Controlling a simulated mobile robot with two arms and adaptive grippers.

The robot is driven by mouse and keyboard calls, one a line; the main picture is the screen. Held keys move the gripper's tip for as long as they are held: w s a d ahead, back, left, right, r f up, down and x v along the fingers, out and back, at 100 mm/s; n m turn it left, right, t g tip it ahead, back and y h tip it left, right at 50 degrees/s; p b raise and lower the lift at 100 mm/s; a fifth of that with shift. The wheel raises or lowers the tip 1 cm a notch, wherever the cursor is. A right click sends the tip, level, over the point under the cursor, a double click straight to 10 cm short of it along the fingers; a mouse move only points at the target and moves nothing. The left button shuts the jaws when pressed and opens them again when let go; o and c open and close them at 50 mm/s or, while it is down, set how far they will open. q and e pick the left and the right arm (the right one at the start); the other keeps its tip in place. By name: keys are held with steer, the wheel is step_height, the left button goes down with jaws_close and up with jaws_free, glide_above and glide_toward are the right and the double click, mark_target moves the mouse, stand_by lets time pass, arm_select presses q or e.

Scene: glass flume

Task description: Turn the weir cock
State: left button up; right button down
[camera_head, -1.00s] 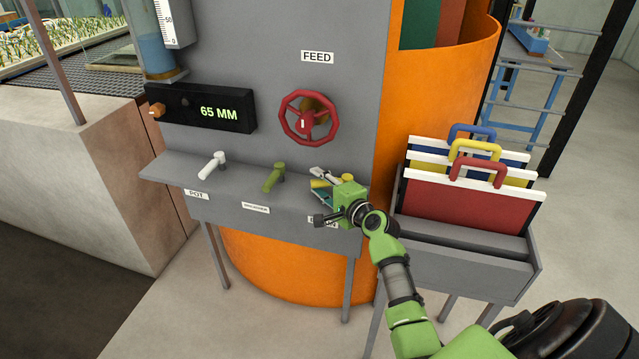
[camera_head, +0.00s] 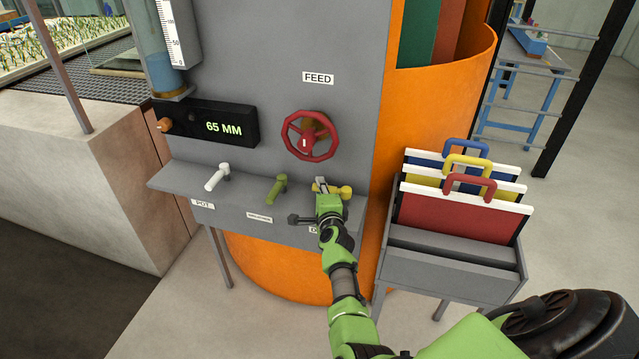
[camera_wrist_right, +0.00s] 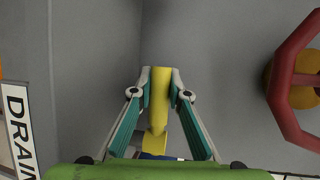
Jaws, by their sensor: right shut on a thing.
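A grey shelf (camera_head: 243,222) carries three cocks: a white one (camera_head: 215,179) at the left, an olive-green one (camera_head: 277,188) in the middle and a yellow one (camera_head: 345,192) at the right. The small label under the middle cock is too blurred to read. My right gripper (camera_head: 321,187) is shut on the yellow cock. In the right wrist view its yellow handle (camera_wrist_right: 160,98) sits between the fingertips (camera_wrist_right: 160,74), and a DRAIN label (camera_wrist_right: 18,125) shows at the left. The green gripper body hides part of this cock in the head view. My left gripper is out of view.
A red FEED handwheel (camera_head: 311,136) is just above the yellow cock. A display (camera_head: 207,123) reads 65 MM. A grey rack (camera_head: 440,270) with coloured, handled boards stands close to the right of my right arm. An orange cylinder (camera_head: 437,120) curves behind.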

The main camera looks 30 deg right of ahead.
steer(key=shift+w+d+m+h, duration=0.1)
steer(key=shift+d+m+h, duration=0.1)
steer(key=shift+m+h, duration=0.15)
steer(key=c, duration=1.9)
jaws_free()
